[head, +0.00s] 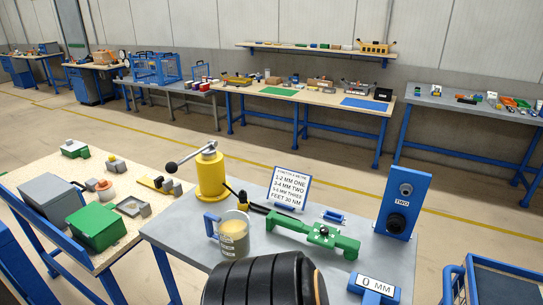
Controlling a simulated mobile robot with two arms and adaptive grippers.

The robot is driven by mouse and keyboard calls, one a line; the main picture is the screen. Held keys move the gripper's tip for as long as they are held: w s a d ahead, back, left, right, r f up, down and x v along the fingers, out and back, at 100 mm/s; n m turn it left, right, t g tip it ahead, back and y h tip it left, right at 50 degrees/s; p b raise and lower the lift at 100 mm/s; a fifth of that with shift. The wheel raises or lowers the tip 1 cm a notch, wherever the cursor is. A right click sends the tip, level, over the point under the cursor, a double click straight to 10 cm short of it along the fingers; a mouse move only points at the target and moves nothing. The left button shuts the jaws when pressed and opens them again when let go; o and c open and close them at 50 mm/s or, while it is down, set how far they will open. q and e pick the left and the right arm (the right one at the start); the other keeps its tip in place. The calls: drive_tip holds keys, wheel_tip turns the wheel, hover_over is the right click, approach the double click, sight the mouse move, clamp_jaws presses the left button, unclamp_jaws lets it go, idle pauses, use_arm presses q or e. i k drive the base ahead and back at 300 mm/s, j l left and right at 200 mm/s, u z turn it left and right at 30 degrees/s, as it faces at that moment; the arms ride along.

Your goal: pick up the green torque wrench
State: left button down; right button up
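A long green piece (313,233) with wider ends and dark round spots lies on the grey table (283,265) in front of me. It is the only long green tool-like thing near me, but I cannot tell for sure that it is the torque wrench. A thin black bar or cable (258,208) runs from the yellow cylinder towards its left end; I cannot tell if they join. Neither of my grippers shows in the head view.
A yellow cylinder (211,178) with a lever, a beaker (234,236), a text sign (291,188), a blue panel (404,203) and a "0 MM" sign (375,286) surround the green piece. A wooden bench (135,222) stands left.

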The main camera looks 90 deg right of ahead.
sight(351, 247)
drive_tip(key=z, duration=3.1)
